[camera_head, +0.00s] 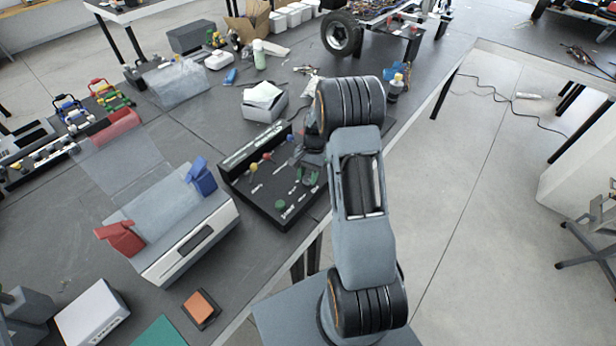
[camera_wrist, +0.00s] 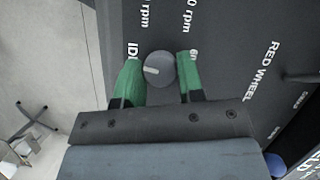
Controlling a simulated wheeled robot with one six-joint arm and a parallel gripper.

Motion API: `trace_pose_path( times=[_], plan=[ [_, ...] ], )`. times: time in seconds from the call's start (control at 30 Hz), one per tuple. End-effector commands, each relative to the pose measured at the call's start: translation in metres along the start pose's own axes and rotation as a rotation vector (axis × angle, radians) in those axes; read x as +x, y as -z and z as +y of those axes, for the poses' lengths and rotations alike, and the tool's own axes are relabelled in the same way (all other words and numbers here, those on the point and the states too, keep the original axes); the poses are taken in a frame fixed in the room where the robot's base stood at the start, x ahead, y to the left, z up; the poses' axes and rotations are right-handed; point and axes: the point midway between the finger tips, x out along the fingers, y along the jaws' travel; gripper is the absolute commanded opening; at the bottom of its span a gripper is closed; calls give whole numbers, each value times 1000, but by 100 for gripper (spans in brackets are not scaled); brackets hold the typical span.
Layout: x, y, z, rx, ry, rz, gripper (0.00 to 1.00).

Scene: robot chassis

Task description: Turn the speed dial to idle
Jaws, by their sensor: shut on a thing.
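The speed dial (camera_wrist: 159,69) is a small round grey knob with a white pointer mark. The mark runs to the left in the wrist view, on the side of the partly covered "IDL" lettering (camera_wrist: 132,49). Two rpm labels stand above the dial. My gripper (camera_wrist: 160,76) has green fingertips, one on each side of the dial, and is shut on it. In the head view my gripper (camera_head: 308,174) is down at the right part of the black control panel (camera_head: 262,209); the dial itself is hard to make out there.
Yellow, red and blue knobs (camera_head: 267,157) line the panel's far side. A green button (camera_head: 280,204) is at its near corner. A grey box with red and blue clamps (camera_head: 185,230) stands left of the panel. An open white box (camera_head: 264,103) sits behind it.

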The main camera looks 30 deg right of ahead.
Motion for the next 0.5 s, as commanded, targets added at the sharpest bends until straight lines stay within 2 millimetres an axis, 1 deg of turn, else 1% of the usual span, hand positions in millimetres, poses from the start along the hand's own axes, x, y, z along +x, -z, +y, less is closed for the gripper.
trace_pose_path(
  times=[0.2,0.5],
  plan=[
    [0,0,-1,-103,-42,2,12],
    [-1,0,-1,-166,-68,2,12]
  ],
)
